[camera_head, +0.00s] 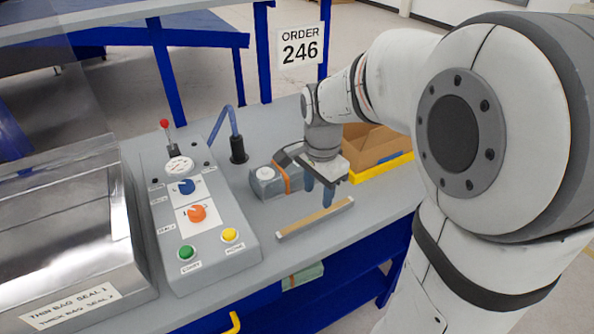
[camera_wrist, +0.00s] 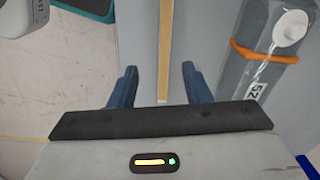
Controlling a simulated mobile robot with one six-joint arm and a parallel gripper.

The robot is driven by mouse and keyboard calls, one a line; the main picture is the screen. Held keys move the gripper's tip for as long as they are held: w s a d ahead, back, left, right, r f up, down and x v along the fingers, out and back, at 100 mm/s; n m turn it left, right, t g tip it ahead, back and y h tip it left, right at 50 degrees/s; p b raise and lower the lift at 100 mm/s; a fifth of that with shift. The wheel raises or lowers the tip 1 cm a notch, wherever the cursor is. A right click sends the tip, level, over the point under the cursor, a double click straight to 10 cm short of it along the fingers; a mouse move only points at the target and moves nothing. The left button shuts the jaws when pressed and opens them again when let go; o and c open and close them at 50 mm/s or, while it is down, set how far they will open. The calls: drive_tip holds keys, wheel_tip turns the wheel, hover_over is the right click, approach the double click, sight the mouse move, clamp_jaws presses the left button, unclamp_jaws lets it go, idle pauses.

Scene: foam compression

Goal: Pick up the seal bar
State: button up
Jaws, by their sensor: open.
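The seal bar (camera_head: 315,217) is a long, thin grey bar with a tan strip along its top. It lies flat on the grey bench top near the front edge. In the wrist view the seal bar (camera_wrist: 164,45) runs lengthwise up the picture, with its near end between the two fingers. My gripper (camera_head: 318,194) points down over the bench, just behind the bar. Its blue fingers are apart with nothing held, and the gripper (camera_wrist: 159,68) shows open on both sides of the bar in the wrist view. The exact height above the bar is hard to tell.
A grey pack with an orange band (camera_head: 265,181) lies close behind my gripper. A cardboard box in a yellow-edged tray (camera_head: 372,170) stands to the right. A control panel (camera_head: 172,247) with knobs and buttons and a metal sealer (camera_head: 65,235) stand left. A blue-stemmed black post (camera_head: 238,150) rises behind.

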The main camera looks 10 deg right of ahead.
sight(317, 215)
drive_tip(key=shift+w+f+m, duration=0.6)
drive_tip(key=shift+f+m, duration=0.1)
drive_tip(key=shift+f, duration=0.25)
drive_tip(key=f, duration=0.7)
drive_tip(key=shift+d+f, duration=0.15)
drive_tip(key=shift+d, duration=0.1)
drive_tip(key=shift+c, duration=0.5)
clamp_jaws()
